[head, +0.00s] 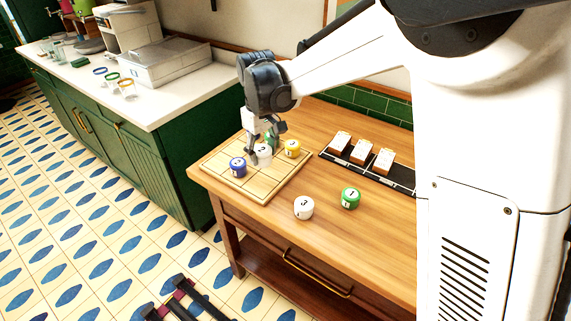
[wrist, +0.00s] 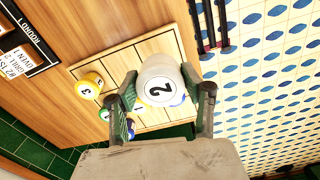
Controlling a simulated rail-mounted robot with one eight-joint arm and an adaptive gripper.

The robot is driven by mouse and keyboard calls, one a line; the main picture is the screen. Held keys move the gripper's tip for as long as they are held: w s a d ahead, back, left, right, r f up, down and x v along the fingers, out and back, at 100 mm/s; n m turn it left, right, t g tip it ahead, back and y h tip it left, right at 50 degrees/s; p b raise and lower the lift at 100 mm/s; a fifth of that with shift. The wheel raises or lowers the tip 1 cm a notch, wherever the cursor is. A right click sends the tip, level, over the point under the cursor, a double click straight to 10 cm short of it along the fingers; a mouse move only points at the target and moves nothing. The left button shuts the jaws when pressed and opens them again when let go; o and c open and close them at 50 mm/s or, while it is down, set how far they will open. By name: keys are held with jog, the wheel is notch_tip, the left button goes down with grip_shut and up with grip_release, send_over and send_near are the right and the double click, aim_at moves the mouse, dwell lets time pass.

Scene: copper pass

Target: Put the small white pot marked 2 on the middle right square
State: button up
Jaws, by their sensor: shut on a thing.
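The small white pot marked 2 (head: 263,154) is between the fingers of my gripper (head: 262,146), over the wooden board with squares (head: 252,185). In the wrist view my gripper (wrist: 160,95) is shut on this white pot (wrist: 158,72), its number facing the camera. The pot looks much larger than the others there, so it seems raised; I cannot tell how far. A blue pot (head: 237,167) stands on the board's left part and a yellow pot (head: 292,148) on its right part. A green pot (head: 269,138) is partly hidden behind my gripper.
A white pot marked 3 (head: 304,208) and a green pot marked 1 (head: 350,198) stand on the wooden table (head: 330,240) in front of the board. A dark rack with white cards (head: 364,152) lies at the right. The table's front is mostly clear.

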jog(key=w+d+f, duration=0.1)
jog(key=w+f, duration=0.1)
jog(key=w, duration=0.1)
jog(key=w+d+f+p, duration=0.1)
jog(key=w+f, duration=0.1)
jog(key=w, duration=0.1)
jog(key=w+d+f+p, duration=0.1)
jog(key=w+d+f, duration=0.1)
jog(key=w+f, duration=0.1)
jog(key=shift+w, duration=0.15)
jog(key=shift+f+p, duration=0.3)
jog(key=shift+f, duration=1.7)
jog(key=shift+f, duration=0.25)
jog(key=o, duration=1.3)
jog(key=shift+r, duration=0.1)
jog(key=shift+c, duration=0.2)
jog(key=shift+r, duration=0.15)
